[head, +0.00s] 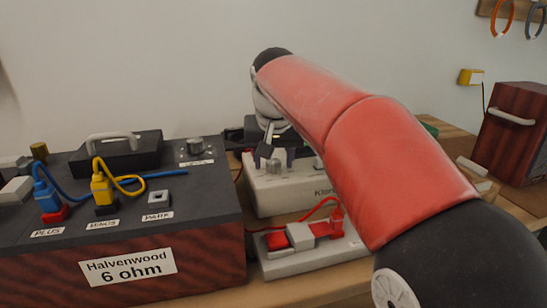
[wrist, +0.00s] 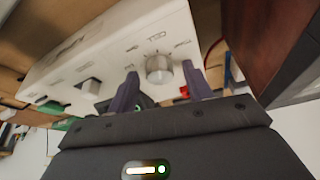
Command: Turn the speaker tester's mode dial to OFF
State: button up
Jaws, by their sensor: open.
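A white box marked "Klor…" (head: 285,197), which appears to be the speaker tester, stands right of the dark wood-sided box, partly hidden behind my arm. Its round silver dial (wrist: 159,68) shows in the wrist view, with several small labels around it, too blurred to read. I cannot tell which label the dial points to. My gripper (wrist: 160,72) is open, with one purple finger on each side of the dial. Gaps show between fingers and dial, so it does not look gripped. In the head view the dial is hidden by my gripper (head: 274,156).
A grey unit with a red lead (head: 305,237) lies in front. A wooden cabinet (head: 513,135) stands at right.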

jog(key=c, duration=1)
jog(key=shift+n, duration=0.4)
jog(key=n+y, duration=0.1)
jog(key=n, duration=0.1)
jog(key=shift+d+n+y, duration=0.15)
jog(key=shift+n+y, duration=0.15)
jog(key=shift+n, duration=0.1)
jog(key=n, duration=0.2)
jog(key=n+g+y, duration=0.1)
jog(key=n, duration=0.2)
jog(key=shift+w+d+n+y, duration=0.15)
jog(key=shift+n+y, duration=0.15)
jog(key=n+g, duration=0.1)
jog(key=n, duration=0.1)
jog(key=n+g+y, duration=0.1)
jog(key=n, duration=0.2)
jog(key=shift+w, duration=0.15)
jog(key=shift+n+g, duration=0.7)
jog(key=shift+n, duration=1.1)
